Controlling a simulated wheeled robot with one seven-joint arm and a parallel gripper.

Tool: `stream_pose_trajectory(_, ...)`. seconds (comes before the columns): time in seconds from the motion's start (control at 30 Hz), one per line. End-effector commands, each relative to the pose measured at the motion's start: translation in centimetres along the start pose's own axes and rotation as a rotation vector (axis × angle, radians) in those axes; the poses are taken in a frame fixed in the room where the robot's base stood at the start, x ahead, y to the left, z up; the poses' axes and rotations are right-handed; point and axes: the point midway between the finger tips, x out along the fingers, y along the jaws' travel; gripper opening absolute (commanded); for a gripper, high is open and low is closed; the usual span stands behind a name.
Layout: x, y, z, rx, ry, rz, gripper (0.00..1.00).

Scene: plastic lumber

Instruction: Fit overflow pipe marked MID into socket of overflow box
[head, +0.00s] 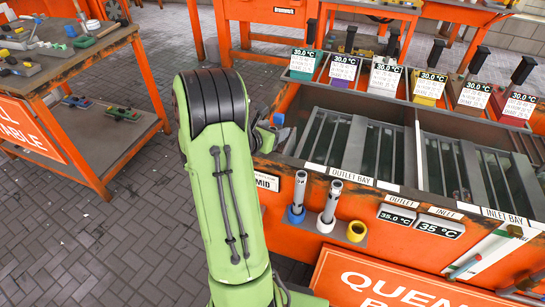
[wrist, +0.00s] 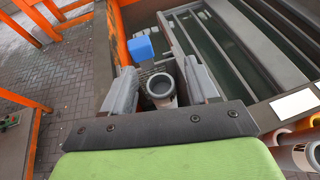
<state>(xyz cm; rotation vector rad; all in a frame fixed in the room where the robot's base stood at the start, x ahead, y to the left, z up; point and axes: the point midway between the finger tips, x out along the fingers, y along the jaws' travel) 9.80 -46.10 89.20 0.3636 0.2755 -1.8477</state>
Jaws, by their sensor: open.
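My gripper (wrist: 163,78) is open in the wrist view, with one grey finger on each side of a round, grey-rimmed pipe end (wrist: 160,86). The pipe end has a dark hole and a pale body below it. Its lower part is hidden, so I cannot tell whether it sits in a socket. Any finger contact is unclear. In the head view my green arm hides most of the gripper at the left end of the orange tank. A MID label (head: 267,183) shows on the tank front beside my arm.
Two grey pipes, one in a blue ring (head: 295,214) and one in a white ring (head: 326,223), stand on the front shelf beside a yellow ring (head: 356,231). A blue block (wrist: 143,48) is just beyond the fingers. Slatted tank bays (head: 350,140) lie to the right. A tool table (head: 62,66) stands left.

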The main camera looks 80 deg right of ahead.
Motion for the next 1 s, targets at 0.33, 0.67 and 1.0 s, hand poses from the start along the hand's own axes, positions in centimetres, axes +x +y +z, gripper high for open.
stream_pose_trajectory(0.33, -0.1, 0.1, 0.1, 0.000, 0.000, 0.001, 0.31)
stream_pose_trajectory(0.67, -0.1, 0.1, 0.1, 0.000, 0.000, 0.001, 0.00)
stream_pose_trajectory(1.0, -1.3, 0.1, 2.9, 0.003, -0.003, 0.001, 0.00)
